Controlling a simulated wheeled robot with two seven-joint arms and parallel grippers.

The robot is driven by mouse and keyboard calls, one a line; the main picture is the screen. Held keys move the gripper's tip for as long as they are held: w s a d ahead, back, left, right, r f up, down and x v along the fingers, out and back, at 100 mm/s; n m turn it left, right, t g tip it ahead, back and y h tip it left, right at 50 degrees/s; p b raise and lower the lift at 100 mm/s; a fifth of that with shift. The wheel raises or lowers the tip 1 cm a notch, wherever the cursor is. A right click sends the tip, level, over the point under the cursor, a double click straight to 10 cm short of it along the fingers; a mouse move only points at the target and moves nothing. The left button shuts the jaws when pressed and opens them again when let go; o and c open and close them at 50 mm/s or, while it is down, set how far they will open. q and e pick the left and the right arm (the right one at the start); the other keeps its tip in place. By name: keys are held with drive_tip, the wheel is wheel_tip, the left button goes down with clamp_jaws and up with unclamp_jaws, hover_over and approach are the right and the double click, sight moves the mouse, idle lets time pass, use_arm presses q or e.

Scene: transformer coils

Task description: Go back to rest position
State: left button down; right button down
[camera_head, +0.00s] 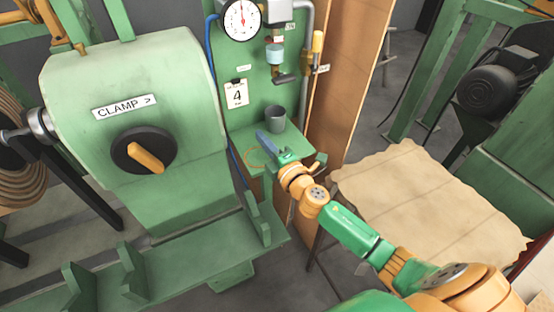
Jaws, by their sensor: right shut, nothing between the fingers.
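My right arm reaches in from the lower right. Its gripper (268,142) is shut and empty, over the small green shelf beside the machine. A dark grey cup (275,118) stands on that shelf, just behind the gripper's fingers. I cannot tell whether the fingers touch the cup. My left gripper is not in this view.
A green machine (190,75) with a black and orange clamp knob (145,150) fills the left. A table with a tan sheet (430,205) is at right.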

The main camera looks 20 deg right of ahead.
drive_tip(key=s+d+f+m+g+h+b, duration=0.1)
drive_tip(key=s+d+f+m+g+h, duration=0.2)
drive_tip(key=s+m, duration=0.35)
drive_tip(key=s+d+f+m+g+h, duration=0.2)
drive_tip(key=s+f+m+g, duration=0.1)
drive_tip(key=s+f+m, duration=0.3)
drive_tip(key=s+a+f+m+g+y, duration=0.2)
drive_tip(key=s+a+f+g, duration=0.2)
drive_tip(key=s, duration=0.5)
drive_tip(key=s+a+f+m+g+y, duration=0.25)
drive_tip(key=s+g, duration=0.25)
drive_tip(key=s, duration=0.4)
wheel_tip(320, 180, down, 16)
drive_tip(key=h, duration=0.1)
drive_tip(key=s+d+f+g, duration=0.1)
drive_tip(key=s+f+g, duration=0.1)
drive_tip(key=s+f, duration=0.9)
drive_tip(key=s, duration=0.2)
drive_tip(key=shift+s+d+f, duration=0.35)
